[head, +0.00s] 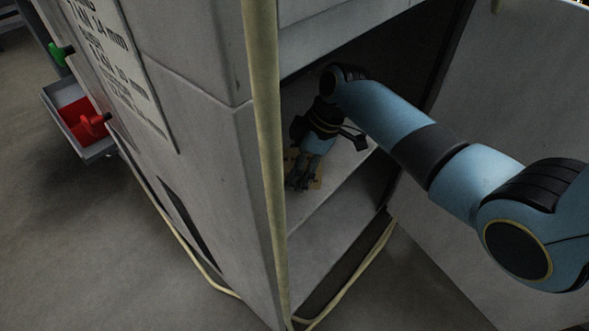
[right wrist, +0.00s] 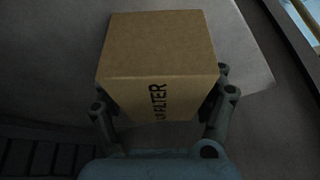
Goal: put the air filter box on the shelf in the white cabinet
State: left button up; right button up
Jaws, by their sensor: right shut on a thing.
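The air filter box (right wrist: 160,62) is a brown cardboard box with dark "FILTER" lettering, seen large in the right wrist view. My right gripper (right wrist: 162,112) is shut on it, with a finger on each side. In the head view my right gripper (head: 303,178) reaches inside the open white cabinet (head: 210,130), over the shelf (head: 345,150). Only a little of the box shows there, around the fingers. I cannot tell whether the box touches the shelf. My left gripper is not in view.
A lower compartment (head: 330,215) lies under the shelf. The cabinet door (head: 490,90) stands open at the right, beside my arm. A yellowish edge strip (head: 265,120) runs down the cabinet's front edge. A grey bin (head: 88,150) with red things stands at the left.

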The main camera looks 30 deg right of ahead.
jog(key=shift+r, duration=0.1)
jog(key=o, duration=1.3)
